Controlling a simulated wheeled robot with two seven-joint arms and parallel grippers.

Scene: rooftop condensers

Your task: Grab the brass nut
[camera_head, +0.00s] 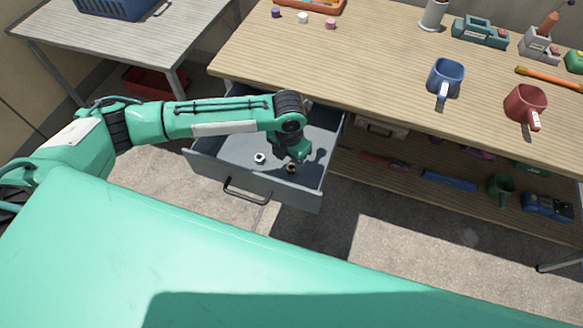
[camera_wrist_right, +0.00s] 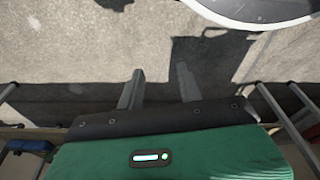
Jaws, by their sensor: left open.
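The open grey drawer (camera_head: 235,173) under the wooden bench holds two small nuts. The brass nut (camera_head: 291,169) is dark gold and lies near the drawer's front wall, partly covered by my left gripper. My left gripper (camera_head: 293,160) points down into the drawer, open, right at the brass nut. I cannot tell whether its fingers touch the nut. A silver nut (camera_head: 260,158) lies to the left of it on the drawer floor. My right gripper (camera_wrist_right: 158,88) shows in the right wrist view, with its fingers apart and nothing between them, above the concrete floor.
The drawer's handle (camera_head: 245,190) sticks out at the front. On the bench top are a blue mug (camera_head: 445,77), a red mug (camera_head: 525,103) and an orange-handled tool (camera_head: 548,78). A lower shelf (camera_head: 400,185) holds several tools. A side table with a blue basket (camera_head: 115,8) stands left.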

